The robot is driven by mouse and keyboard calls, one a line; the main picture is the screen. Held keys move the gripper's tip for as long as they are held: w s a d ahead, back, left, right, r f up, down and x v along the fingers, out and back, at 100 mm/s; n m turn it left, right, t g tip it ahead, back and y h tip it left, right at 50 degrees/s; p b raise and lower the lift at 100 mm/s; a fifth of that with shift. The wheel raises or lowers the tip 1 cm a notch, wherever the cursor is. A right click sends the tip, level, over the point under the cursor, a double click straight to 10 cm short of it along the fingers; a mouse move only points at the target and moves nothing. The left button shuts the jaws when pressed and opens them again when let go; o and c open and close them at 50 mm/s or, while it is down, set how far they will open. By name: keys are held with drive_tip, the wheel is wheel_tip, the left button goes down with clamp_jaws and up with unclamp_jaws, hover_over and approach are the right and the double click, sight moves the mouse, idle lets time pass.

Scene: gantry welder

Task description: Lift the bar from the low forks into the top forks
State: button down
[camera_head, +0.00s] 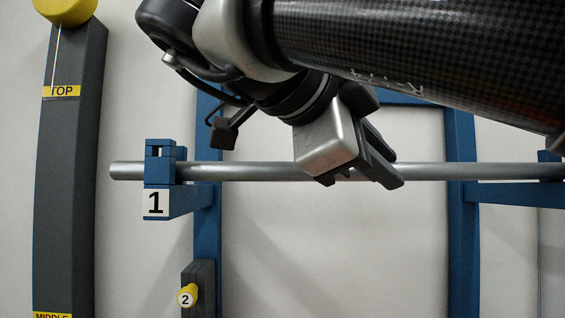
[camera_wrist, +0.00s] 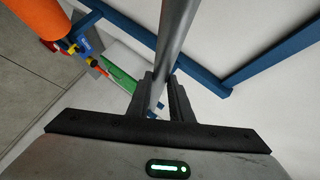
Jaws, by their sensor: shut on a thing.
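A grey metal bar (camera_head: 240,172) runs level across the head view. Its left part lies at a blue fork (camera_head: 160,165) above a white label marked 1, and its left end sticks out past it. At the right edge the bar meets another blue fork (camera_head: 550,160). My gripper (camera_head: 362,170) is shut on the bar between the two forks. In the wrist view the bar (camera_wrist: 172,45) runs between the two fingers of my gripper (camera_wrist: 160,95). My gripper and arm hide part of the bar's middle. I cannot tell whether the bar rests in the forks or sits slightly above.
A dark grey post (camera_head: 70,170) with yellow TOP and MIDDLE labels and a yellow cap stands at the left. Blue uprights (camera_head: 462,240) stand behind the bar. A yellow knob marked 2 (camera_head: 187,295) is below the left fork. An orange cylinder (camera_wrist: 38,15) shows in the wrist view.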

idle(0.4)
drive_tip(key=c, duration=1.5)
unclamp_jaws()
drive_tip(key=shift+f, duration=0.1)
drive_tip(key=shift+a, duration=0.1)
